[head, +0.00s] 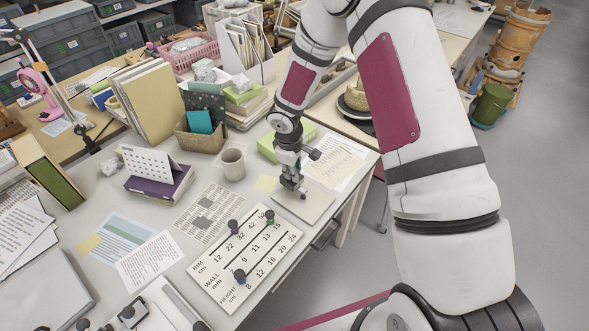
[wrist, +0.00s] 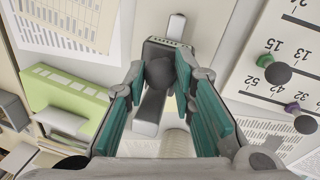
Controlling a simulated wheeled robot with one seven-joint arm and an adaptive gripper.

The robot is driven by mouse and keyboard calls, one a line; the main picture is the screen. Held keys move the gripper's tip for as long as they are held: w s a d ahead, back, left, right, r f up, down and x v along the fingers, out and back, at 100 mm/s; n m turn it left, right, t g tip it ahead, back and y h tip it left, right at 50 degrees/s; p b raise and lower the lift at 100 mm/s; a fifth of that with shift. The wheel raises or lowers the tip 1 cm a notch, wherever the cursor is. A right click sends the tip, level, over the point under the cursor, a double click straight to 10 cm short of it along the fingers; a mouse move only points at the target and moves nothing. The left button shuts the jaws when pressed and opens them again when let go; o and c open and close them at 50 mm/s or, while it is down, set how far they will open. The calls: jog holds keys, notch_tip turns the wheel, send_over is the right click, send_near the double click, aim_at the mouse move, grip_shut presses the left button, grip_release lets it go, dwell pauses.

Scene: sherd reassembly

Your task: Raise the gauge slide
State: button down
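The gauge shows in the wrist view as a grey upright bar (wrist: 176,27) with a dark slide block (wrist: 172,46) that bears a round dark knob (wrist: 159,73). A grey arm (wrist: 148,115) of the gauge extends below the knob in the picture. My gripper (wrist: 159,78) has its teal-padded fingers apart, one on each side of the knob, with narrow gaps showing. In the head view my gripper (head: 291,190) is low over the grey plate (head: 312,207) at the table's right edge, and the gauge is largely hidden by it.
A white board (head: 218,272) with RIM, WALL and HEIGHT scales and dark knobs lies in front. A mug (head: 233,164) and a purple box with a calendar (head: 160,186) stand to the left. A green box (head: 270,150) is close behind my gripper. Papers cover the left table.

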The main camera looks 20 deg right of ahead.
jog(key=shift+r+p, duration=0.35)
jog(key=shift+r, duration=2.2)
jog(key=c, duration=1.3)
grip_release()
jog(key=shift+c, duration=0.2)
notch_tip(320, 180, up, 12)
send_over(291, 185)
jog(key=shift+w+f, duration=0.1)
jog(key=shift+f, duration=0.05)
